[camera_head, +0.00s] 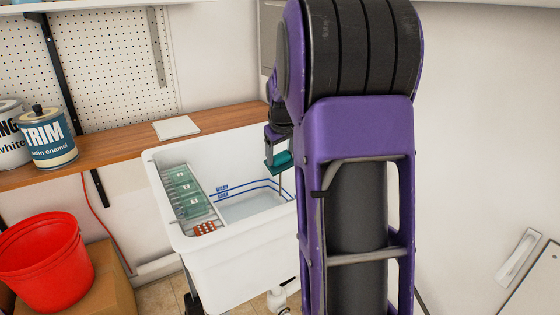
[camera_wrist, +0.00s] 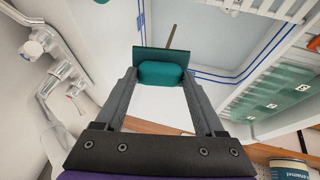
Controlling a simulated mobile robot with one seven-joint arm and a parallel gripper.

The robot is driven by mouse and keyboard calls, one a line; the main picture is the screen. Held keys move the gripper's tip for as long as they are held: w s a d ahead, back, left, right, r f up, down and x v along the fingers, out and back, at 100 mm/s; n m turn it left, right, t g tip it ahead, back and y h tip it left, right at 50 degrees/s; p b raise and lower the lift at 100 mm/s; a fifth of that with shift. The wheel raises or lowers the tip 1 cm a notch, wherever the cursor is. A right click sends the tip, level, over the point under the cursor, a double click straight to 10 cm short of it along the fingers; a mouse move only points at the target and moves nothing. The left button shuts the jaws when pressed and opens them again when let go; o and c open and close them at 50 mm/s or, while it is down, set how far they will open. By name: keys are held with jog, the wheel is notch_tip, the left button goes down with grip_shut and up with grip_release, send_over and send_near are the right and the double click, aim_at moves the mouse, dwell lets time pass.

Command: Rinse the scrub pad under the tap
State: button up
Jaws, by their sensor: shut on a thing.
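The scrub pad (camera_head: 281,162) is teal-green and shows over the right part of the white sink (camera_head: 165,205). In the wrist view, the pad (camera_wrist: 142,62) has a flat green plate and a rounded teal grip. My gripper (camera_wrist: 160,75) is shut on the grip, one finger on each side. The pad is above the basin floor. The chrome tap (camera_wrist: 55,82) is at the left of the wrist view, apart from the pad. In the head view the tap does not show, and my arm covers the sink's right side. I cannot make out running water.
A thin dark rod (camera_wrist: 172,36) shows just beyond the pad. A ledge with green panels (camera_head: 187,193) and a red block (camera_head: 205,229) line the sink's left side. Paint cans (camera_head: 48,138) stand on the wooden shelf (camera_head: 110,149). A red bucket (camera_head: 45,265) is at lower left.

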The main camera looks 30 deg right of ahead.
jog(key=shift+d, duration=0.1)
dwell(0.3)
jog(key=shift+s+d, duration=0.25)
jog(key=shift+d, duration=0.15)
jog(key=shift+w+a, duration=0.1)
jog(key=shift+w+a, duration=0.2)
jog(key=shift+a, duration=0.25)
jog(key=shift+s+d, duration=0.1)
jog(key=shift+d, duration=0.05)
jog(key=shift+s+d, duration=0.2)
jog(key=shift+d, duration=0.2)
jog(key=shift+w+a, duration=0.1)
jog(key=shift+w+a, duration=0.2)
jog(key=shift+a, duration=0.25)
jog(key=shift+s+d, duration=0.1)
jog(key=shift+d, duration=0.05)
dwell(0.3)
